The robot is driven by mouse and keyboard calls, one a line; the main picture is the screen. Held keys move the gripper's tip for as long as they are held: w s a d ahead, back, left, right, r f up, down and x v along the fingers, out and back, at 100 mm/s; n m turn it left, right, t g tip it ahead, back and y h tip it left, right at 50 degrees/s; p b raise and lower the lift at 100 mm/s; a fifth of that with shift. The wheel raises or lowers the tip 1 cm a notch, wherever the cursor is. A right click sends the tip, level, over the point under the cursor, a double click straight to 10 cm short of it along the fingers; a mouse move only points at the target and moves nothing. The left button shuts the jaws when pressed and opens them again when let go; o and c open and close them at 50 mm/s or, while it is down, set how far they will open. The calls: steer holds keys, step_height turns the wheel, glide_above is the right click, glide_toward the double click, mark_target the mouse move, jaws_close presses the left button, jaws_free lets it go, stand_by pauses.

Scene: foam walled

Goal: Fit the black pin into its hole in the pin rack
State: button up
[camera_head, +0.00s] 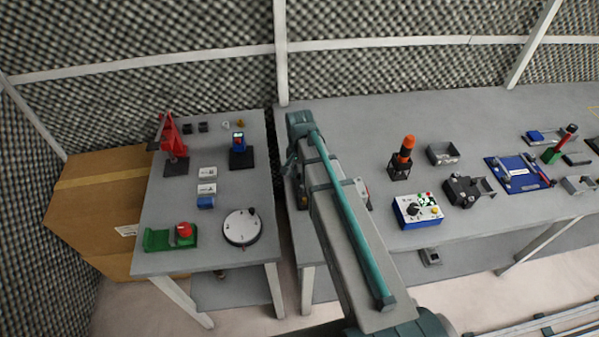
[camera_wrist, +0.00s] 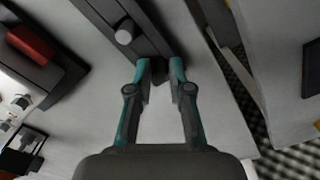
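In the wrist view, my gripper (camera_wrist: 160,70) has its two teal fingertips a small gap apart at the end of a long dark grey bar, which looks like the pin rack (camera_wrist: 108,12). A pale round peg top (camera_wrist: 124,36) stands on this bar, up and left of the fingertips. Something dark, possibly the black pin (camera_wrist: 158,72), shows between the fingertips. I cannot tell whether they grip it, or where its hole is. In the head view my arm hides the gripper and most of the rack area.
A red block on a dark base (camera_wrist: 32,44) lies left in the wrist view. In the head view, a blue-white control box (camera_head: 417,211) and an orange-topped black stand (camera_head: 402,158) are right of my arm. A gap separates the left table (camera_head: 180,259) from the right table (camera_head: 340,115).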

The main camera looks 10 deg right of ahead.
steer(key=o, duration=0.3)
steer(key=shift+r, duration=0.1)
step_height(320, 180, up, 12)
stand_by(0.7)
step_height(320, 180, down, 12)
steer(key=shift+f, duration=0.1)
steer(key=shift+r, duration=0.3)
stand_by(0.5)
stand_by(0.4)
